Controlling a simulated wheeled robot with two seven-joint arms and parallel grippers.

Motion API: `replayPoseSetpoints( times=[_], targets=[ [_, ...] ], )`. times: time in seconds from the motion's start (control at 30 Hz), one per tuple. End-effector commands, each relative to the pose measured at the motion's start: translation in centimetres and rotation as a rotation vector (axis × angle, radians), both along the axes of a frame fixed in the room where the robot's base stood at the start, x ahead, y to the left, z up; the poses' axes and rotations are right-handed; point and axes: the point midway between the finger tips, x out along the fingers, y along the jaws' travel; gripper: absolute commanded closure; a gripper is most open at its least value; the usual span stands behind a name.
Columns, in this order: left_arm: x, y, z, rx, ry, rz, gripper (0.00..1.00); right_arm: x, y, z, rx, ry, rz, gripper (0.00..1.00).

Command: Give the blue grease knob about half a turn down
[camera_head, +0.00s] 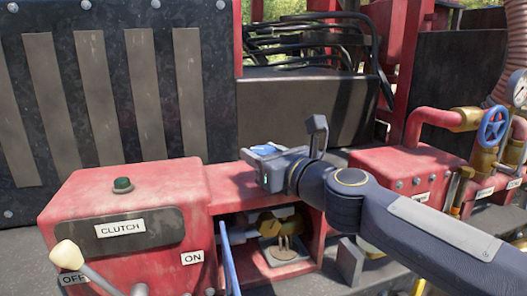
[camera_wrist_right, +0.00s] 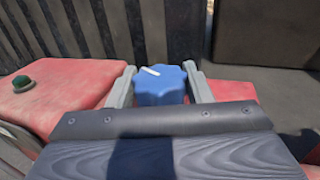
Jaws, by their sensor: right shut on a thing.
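The blue grease knob (camera_wrist_right: 160,88) has a scalloped rim and a white mark on its top. In the right wrist view the mark points to the upper left of the knob. In the head view only a bit of blue (camera_head: 264,150) shows between the fingers. My right gripper (camera_head: 262,153) is shut on the knob, with one finger on each side, as the right wrist view (camera_wrist_right: 161,87) also shows. The knob sits over the red housing's top; its base is hidden. My left gripper is not in view.
A red clutch box (camera_head: 70,195) with a green button (camera_head: 122,185) and a cream-tipped lever (camera_head: 67,254) stands to the left. Blue-wheeled valve (camera_head: 493,126) and red pipes are at the right. A dark slatted panel (camera_head: 60,60) rises behind.

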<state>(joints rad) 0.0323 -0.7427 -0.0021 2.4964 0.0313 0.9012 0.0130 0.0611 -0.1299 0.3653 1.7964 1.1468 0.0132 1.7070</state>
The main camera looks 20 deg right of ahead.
Motion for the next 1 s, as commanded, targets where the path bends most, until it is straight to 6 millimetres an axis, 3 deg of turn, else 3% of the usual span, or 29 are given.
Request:
replayPoseSetpoints(
  times=[0.57,1.0],
  targets=[
    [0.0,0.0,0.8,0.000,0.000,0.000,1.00,0.0,0.1,0.0,-0.001,0.001,-0.146,0.77],
    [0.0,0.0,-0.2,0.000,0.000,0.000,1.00,0.0,0.4,-0.4,0.000,0.002,-0.505,0.77]
  ],
)
